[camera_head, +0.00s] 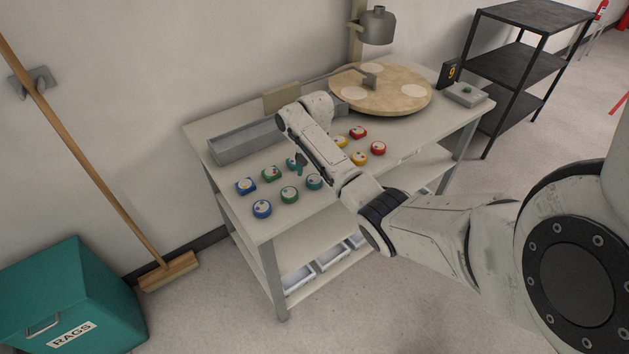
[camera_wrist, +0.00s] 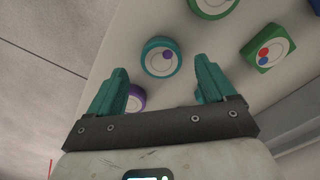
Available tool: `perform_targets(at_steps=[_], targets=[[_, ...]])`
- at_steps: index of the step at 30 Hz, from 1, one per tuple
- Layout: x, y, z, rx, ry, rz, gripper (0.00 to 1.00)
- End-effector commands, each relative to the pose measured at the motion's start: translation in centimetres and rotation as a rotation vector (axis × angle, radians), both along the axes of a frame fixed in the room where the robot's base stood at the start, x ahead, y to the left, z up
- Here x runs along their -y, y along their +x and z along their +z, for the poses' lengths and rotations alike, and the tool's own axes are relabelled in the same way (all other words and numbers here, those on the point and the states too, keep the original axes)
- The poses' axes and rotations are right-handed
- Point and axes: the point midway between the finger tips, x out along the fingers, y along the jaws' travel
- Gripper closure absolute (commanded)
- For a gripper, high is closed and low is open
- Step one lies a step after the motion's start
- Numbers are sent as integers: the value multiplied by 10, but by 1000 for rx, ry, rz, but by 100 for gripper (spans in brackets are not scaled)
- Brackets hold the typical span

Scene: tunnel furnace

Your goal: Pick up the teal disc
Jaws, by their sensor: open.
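The teal disc (camera_wrist: 161,57) is round, with a pale top face and a purple dot. It lies flat on the table, ahead of my gripper (camera_wrist: 161,66) and framed between its two teal fingertips. My gripper (camera_head: 300,163) is open and empty above the table, pointing down; the gap to the disc is hard to judge. Another teal piece (camera_head: 291,163) in the back row is partly hidden by my gripper.
A purple disc (camera_wrist: 136,98) lies close to the teal one, near the left finger. Green (camera_head: 289,194) and blue (camera_head: 262,208) discs are to the left, with yellow and red ones beyond my arm. A grey trough (camera_head: 235,143) and round turntable (camera_head: 410,100) stand behind.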

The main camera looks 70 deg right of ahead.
Motion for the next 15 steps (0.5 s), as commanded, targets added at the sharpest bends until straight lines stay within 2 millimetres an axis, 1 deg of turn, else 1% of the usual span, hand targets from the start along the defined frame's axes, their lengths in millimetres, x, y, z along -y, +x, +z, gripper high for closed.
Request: perform_targets(at_steps=[3,6,9,15], targets=[[-1,1,-17,-2,1,0,17],[0,1,-27,-1,0,0,17],[0,1,-31,0,-1,0,17],[-1,1,-31,1,-1,0,18]])
